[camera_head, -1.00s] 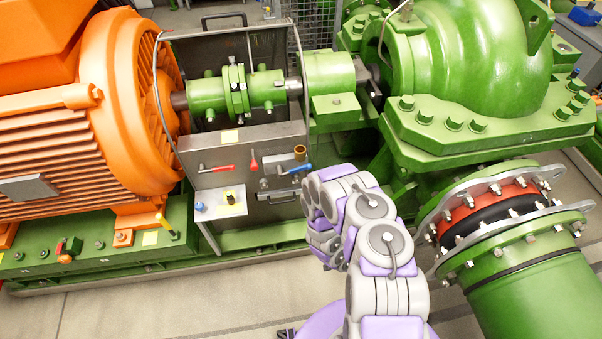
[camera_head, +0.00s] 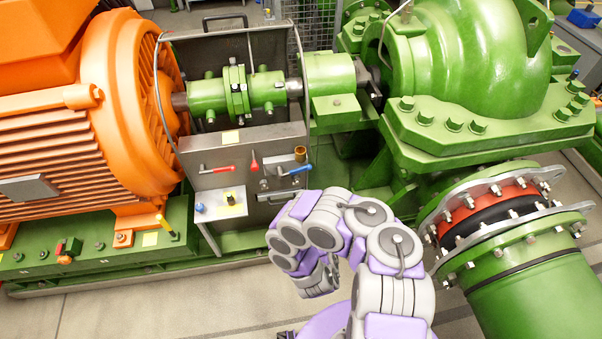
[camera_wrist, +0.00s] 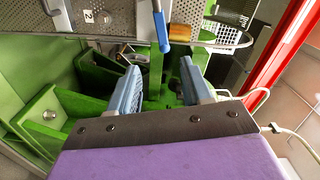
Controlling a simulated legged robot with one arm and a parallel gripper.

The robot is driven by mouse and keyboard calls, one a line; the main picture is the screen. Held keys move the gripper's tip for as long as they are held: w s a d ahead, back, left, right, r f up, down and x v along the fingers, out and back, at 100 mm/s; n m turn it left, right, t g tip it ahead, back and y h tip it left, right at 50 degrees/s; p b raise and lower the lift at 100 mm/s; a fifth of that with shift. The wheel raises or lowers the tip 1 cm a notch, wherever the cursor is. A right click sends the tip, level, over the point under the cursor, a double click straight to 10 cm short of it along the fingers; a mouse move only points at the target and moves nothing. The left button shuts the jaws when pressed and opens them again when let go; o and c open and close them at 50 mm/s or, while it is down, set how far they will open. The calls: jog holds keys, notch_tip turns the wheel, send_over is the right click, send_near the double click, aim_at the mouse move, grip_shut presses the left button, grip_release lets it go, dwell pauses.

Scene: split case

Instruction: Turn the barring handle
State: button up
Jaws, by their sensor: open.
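The frames do not make clear which part is the barring handle. The panel below the coupling carries a red lever (camera_head: 218,169), an upright red handle (camera_head: 254,164) and a blue-gripped lever (camera_head: 296,170). In the wrist view the blue grip (camera_wrist: 162,32) hangs at the top, beyond and between my fingertips. My gripper (camera_wrist: 163,80) is open, with its two pale blue fingers apart and nothing between them. In the head view my arm bends left in front of the panel's lower right; the fingers cannot be made out there.
A brass cylinder (camera_head: 300,153) is beside the blue lever. The green coupling (camera_head: 236,92) sits inside a guard above the panel. An orange motor (camera_head: 90,120) stands left, a green pump (camera_head: 480,70) right. A flanged pipe (camera_head: 520,280) is at lower right. Floor at lower left is clear.

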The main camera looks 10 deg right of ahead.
aim_at(301, 171)
jog(key=w+b, duration=0.5)
jog(key=w, duration=1.1)
jog(key=shift+w, duration=0.4)
jog(key=shift+d, duration=0.1)
grip_shut()
dwell(0.3)
